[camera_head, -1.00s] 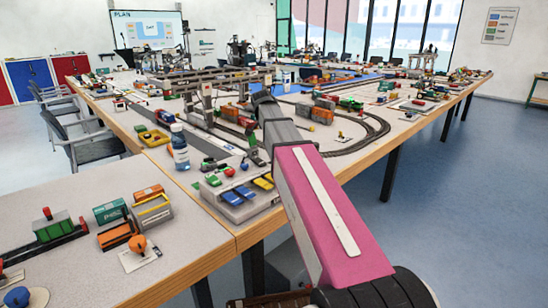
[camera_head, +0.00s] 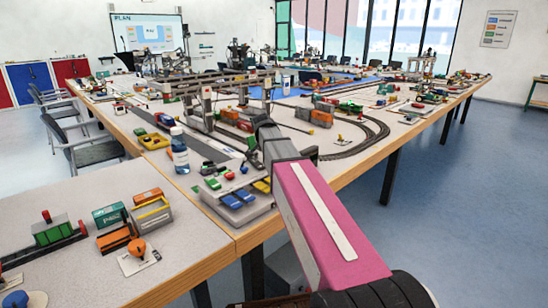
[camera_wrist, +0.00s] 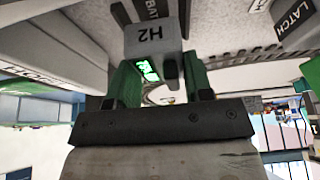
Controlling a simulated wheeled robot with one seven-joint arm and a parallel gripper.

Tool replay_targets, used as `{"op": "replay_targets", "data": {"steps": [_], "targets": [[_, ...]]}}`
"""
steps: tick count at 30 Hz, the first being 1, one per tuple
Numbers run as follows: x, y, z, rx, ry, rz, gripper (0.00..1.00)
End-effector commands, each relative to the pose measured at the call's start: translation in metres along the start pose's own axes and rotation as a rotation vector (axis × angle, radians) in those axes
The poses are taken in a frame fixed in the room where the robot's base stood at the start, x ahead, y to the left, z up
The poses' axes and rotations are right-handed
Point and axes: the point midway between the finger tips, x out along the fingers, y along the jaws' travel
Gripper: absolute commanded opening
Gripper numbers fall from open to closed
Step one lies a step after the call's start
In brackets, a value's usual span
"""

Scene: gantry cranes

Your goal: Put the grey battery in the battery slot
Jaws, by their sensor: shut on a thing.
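The battery stands out past the fingertips, toward a dark panel with partly covered lettering that begins BAT (camera_wrist: 150,9). The opening of the battery slot is hidden behind the battery, so I cannot tell whether they touch.
A panel marked LATCH (camera_wrist: 293,17) is at the upper right of the wrist view. Model cranes and rail tracks (camera_head: 355,138) fill the table (camera_head: 330,176) beyond.

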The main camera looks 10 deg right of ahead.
Motion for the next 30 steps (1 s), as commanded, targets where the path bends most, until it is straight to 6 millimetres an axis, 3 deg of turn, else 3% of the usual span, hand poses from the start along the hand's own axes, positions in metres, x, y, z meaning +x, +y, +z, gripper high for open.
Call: {"op": "replay_targets", "data": {"steps": [15,16,18,30], "targets": [[0.0099,0.0000,0.0041,0.000,0.000,0.000,0.17],[0.0100,0.0000,0.0042,0.000,0.000,0.000,0.56],[0.0100,0.0000,0.0042,0.000,0.000,0.000,0.72],[0.0039,-0.0002,0.0015,0.000,0.000,0.000,0.72]]}}
